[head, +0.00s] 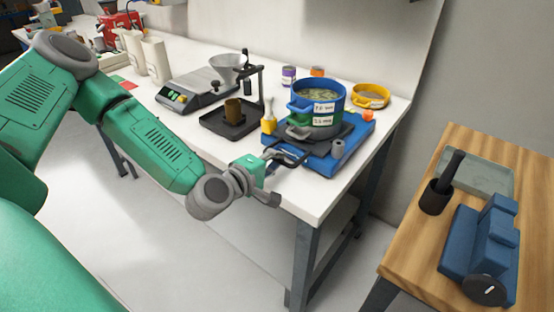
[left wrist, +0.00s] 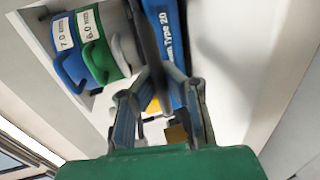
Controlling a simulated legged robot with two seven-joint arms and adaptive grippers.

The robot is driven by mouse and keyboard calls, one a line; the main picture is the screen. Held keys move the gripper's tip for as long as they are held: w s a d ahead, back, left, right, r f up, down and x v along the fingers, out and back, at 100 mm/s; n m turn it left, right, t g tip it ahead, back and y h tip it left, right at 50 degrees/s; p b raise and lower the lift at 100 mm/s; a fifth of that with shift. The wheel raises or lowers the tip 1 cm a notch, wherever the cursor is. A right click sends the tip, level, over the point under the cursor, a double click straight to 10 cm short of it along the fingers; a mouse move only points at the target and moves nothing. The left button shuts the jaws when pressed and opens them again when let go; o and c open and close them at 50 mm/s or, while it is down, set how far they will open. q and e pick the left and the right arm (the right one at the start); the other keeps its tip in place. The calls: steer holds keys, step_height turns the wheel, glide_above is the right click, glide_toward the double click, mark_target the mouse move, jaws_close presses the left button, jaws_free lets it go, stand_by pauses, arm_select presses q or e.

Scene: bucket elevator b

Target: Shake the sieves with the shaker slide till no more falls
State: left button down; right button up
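My left gripper (head: 274,178) is at the table's front edge by this handle, fingers apart. In the left wrist view, the dark slide part (left wrist: 156,55) reaches toward the space between the fingers (left wrist: 160,100); I see no clear grip. The sieves (left wrist: 72,55) are at upper left. My right gripper is not in view.
A yellow sieve (head: 371,95) stands behind the stack. Left of the shaker are a yellow-handled brush (head: 268,118), a black stand with a brown cup (head: 234,111), and a scale (head: 190,92). A wooden table (head: 398,260) with a blue device (head: 482,250) stands right, across a gap.

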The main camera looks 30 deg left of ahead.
mark_target(294, 148)
arm_select(q)
steer(key=b+x, duration=0.1)
steer(key=x, duration=0.3)
steer(key=shift+w+r, duration=0.15)
steer(key=c, duration=2.2)
jaws_free()
steer(key=o, duration=0.6)
steer(key=shift+r, duration=0.15)
steer(key=shift+s, duration=0.35)
steer(key=v, duration=1.1)
steer(key=shift+s+a, duration=0.1)
steer(key=shift+a, duration=0.05)
